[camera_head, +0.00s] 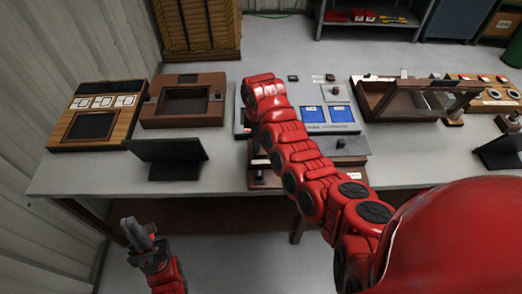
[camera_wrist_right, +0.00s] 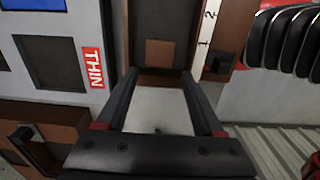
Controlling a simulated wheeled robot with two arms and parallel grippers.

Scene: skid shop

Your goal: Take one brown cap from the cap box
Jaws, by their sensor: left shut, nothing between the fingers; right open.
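In the right wrist view, my right gripper (camera_wrist_right: 156,76) is open, with nothing between its fingers. Its fingertips are over or near a dark brown, open-topped box (camera_wrist_right: 190,30). A flat brown square (camera_wrist_right: 160,53) shows inside this box; I cannot tell whether it is a cap. A white strip marked 1 and 2 (camera_wrist_right: 207,40) runs along the box's right side. In the head view, my red right arm hides its gripper and part of the grey panel (camera_head: 345,92). My left gripper (camera_head: 136,232) is shut and empty, low at the left, in front of the table.
A grey panel with a red THIN label (camera_wrist_right: 93,68) lies left of the box. A brown tray (camera_head: 155,122), a wooden panel (camera_head: 60,131), a dark screen (camera_head: 168,152) and a glass-lidded brown case (camera_head: 372,103) stand on the table (camera_head: 225,180).

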